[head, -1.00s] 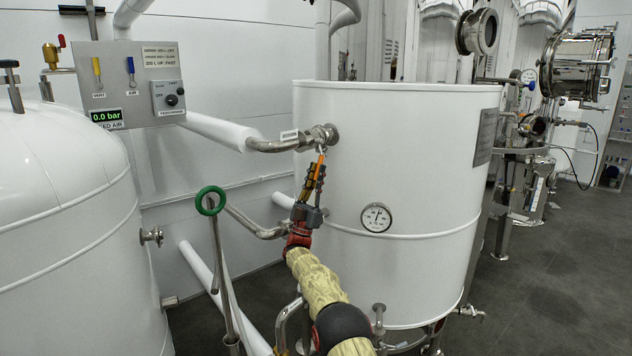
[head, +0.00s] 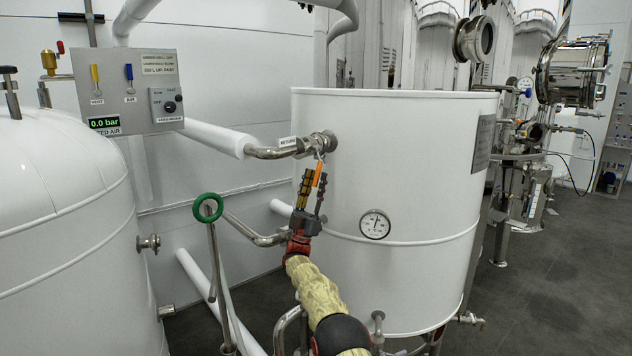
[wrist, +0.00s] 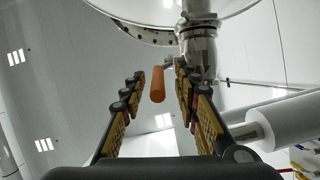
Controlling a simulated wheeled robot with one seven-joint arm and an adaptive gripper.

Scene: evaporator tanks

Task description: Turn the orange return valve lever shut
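The orange return valve lever (head: 320,172) hangs down from the valve on the pipe labelled RETURN (head: 288,142), beside the white tank (head: 420,150). In the wrist view the lever (wrist: 157,84) shows between the two fingers, nearer the left one, with gaps on both sides. My gripper (head: 313,184) is open below the valve, its yellow-and-dark fingers pointing up around the lever's lower part in the head view. In the wrist view my gripper (wrist: 160,82) holds nothing. I cannot tell how deep the lever sits between the fingertips.
A green round handle (head: 208,207) on a rod stands left of my arm. A bent steel pipe (head: 255,232) runs just left of my gripper. A dial gauge (head: 375,224) sits on the tank to the right. A control panel (head: 130,95) is at the upper left.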

